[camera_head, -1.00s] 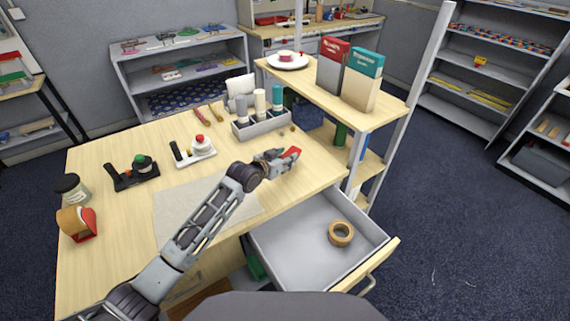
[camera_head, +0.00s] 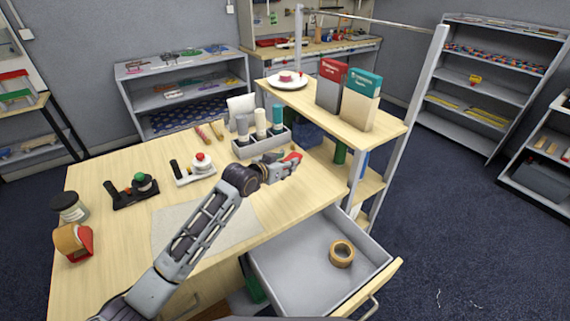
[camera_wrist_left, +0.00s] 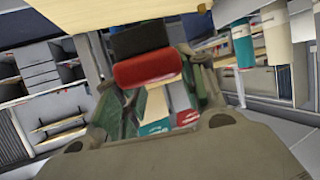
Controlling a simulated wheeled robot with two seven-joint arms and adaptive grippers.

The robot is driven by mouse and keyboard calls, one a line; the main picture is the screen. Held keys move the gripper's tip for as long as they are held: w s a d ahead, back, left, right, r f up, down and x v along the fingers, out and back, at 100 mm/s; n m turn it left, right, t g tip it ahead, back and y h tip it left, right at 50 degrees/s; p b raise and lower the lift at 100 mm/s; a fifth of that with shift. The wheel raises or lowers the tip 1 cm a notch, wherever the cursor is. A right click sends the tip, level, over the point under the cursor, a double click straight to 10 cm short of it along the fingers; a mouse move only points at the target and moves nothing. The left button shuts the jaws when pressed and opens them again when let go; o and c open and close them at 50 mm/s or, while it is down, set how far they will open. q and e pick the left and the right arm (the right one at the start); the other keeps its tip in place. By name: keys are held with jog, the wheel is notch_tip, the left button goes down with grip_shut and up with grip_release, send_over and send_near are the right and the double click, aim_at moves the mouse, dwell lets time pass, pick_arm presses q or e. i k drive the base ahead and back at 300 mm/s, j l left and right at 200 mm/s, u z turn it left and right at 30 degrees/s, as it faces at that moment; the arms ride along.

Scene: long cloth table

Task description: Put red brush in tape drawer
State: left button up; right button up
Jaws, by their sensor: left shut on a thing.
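The red brush (camera_head: 293,157) is held at the tip of my left gripper (camera_head: 284,165), above the right part of the wooden table. In the left wrist view the brush (camera_wrist_left: 146,68) shows as a red body with a dark part, between the fingers of my left gripper (camera_wrist_left: 150,90). The gripper is shut on it. The open drawer (camera_head: 292,262) is below and in front of the gripper, at the table's right front. A roll of brown tape (camera_head: 342,254) lies in it, toward the right. My right gripper is not in view.
A grey caddy with bottles (camera_head: 262,143) stands behind the gripper. A raised shelf (camera_head: 385,133) with two boxes and a plate is at the right. Stamps, a jar (camera_head: 69,208) and a red tape dispenser (camera_head: 73,242) stand at the left. The drawer's left part is clear.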

aim_at(294, 279)
jog(key=k, duration=1)
